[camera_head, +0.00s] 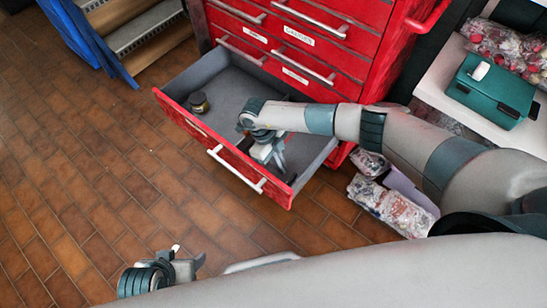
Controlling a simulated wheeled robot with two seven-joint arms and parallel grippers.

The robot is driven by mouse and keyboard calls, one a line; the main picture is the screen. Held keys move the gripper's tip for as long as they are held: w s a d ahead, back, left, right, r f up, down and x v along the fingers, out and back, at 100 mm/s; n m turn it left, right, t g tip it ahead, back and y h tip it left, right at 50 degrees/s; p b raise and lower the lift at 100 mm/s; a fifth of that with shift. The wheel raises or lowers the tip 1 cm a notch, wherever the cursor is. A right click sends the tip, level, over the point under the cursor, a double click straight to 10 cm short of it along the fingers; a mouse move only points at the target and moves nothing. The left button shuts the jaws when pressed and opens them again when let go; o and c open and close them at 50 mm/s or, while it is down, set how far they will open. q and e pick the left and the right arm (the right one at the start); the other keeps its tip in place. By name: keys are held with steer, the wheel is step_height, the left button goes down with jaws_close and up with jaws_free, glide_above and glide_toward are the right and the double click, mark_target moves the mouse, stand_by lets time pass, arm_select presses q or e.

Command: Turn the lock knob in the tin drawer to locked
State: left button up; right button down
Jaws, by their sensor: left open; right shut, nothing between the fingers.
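The open drawer (233,88) of the red tool cabinet has a grey inside and a red front with a pale handle. A small dark round tin (199,102) with a yellowish label stands in its left part. My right arm reaches over the drawer from the right, and my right gripper (277,160) is inside the right part, close to the front wall, shut with nothing seen in it. I cannot make out the lock knob; my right gripper and arm hide part of the drawer. My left gripper (188,257) is open and empty, low over the floor in front of the drawer.
The closed red drawers (350,50) with pale handles rise behind the open one. At right, a green case (491,89) sits on a white surface, with bagged items beside it and below (391,207). A blue step stand (92,42) is at upper left. The tiled floor at left is clear.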

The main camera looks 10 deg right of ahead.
mark_target(296, 173)
arm_select(q)
steer(key=shift+s+a, duration=0.25)
steer(key=shift+a, duration=0.15)
arm_select(e)
steer(key=shift+s+d, duration=0.6)
steer(key=shift+s, duration=0.05)
arm_select(q)
steer(key=shift+s+a+g+p, duration=0.2)
steer(key=shift+a+g+p, duration=0.05)
steer(key=shift+g+p, duration=0.1)
arm_select(e)
steer(key=shift+d+m+y, duration=0.3)
steer(key=shift+m, duration=0.6)
steer(key=d+m+y+p, duration=0.1)
steer(key=m, duration=0.2)
steer(key=m+y+p, duration=0.1)
steer(key=m+p, duration=0.1)
steer(key=d+m+g+y+p, duration=0.1)
steer(key=m, duration=0.2)
steer(key=shift+s+d+r+m, duration=0.1)
steer(key=shift+s+d+m, duration=0.2)
steer(key=shift+s+d, duration=0.1)
arm_select(q)
step_height(296, 173, down, 11)
steer(key=shift+w+a+y, duration=0.25)
steer(key=shift+a+y, duration=0.05)
steer(key=shift+a, duration=0.15)
steer(key=shift+g, duration=0.25)
